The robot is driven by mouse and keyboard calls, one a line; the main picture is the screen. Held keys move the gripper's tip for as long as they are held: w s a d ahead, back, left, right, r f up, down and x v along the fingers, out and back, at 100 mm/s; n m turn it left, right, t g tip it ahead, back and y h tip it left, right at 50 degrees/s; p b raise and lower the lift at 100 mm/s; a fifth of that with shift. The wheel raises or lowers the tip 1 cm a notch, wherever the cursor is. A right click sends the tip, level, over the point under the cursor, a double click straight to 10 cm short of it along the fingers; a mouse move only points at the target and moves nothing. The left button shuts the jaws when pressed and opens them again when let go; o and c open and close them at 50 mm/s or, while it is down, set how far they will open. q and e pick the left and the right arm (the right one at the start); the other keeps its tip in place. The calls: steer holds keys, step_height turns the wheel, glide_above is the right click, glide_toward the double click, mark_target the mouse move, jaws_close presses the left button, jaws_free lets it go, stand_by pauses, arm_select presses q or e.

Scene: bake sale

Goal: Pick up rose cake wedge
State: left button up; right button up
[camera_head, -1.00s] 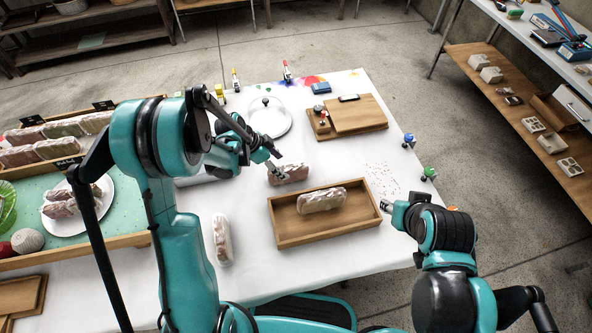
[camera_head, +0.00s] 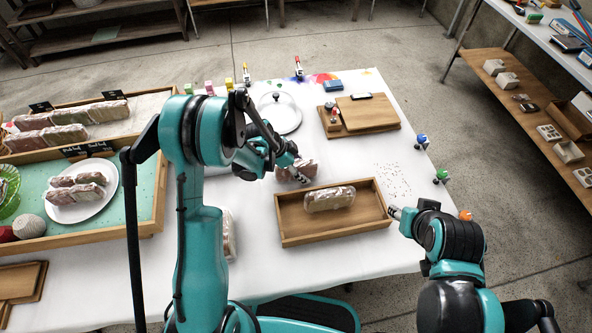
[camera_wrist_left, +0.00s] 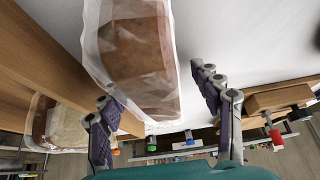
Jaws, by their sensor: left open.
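The rose cake wedge, a pinkish-brown slice in clear wrap (camera_head: 284,174), lies on the white table behind the wooden tray (camera_head: 283,239). My left gripper (camera_head: 301,176) is at this wedge and partly covers it. In the left wrist view the wrapped wedge (camera_wrist_left: 138,48) fills the top middle, and the two fingers of my left gripper (camera_wrist_left: 152,85) are spread apart, one towards each side of it. A gap shows between the right finger and the wedge. My right gripper (camera_head: 394,212) is by the tray's right end; its jaws are too small to read.
A paler wrapped cake (camera_head: 330,199) lies in the tray, and another (camera_head: 230,235) is on the table left of it, partly behind my left arm. A cutting board (camera_head: 368,113) and a glass-domed plate (camera_head: 279,115) stand farther back. A display case (camera_head: 148,228) is at left.

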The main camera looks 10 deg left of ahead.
arm_select(q)
steer(key=shift+f+b, duration=0.3)
steer(key=shift+b, duration=0.1)
steer(key=shift+c, duration=0.3)
steer(key=c, duration=0.7)
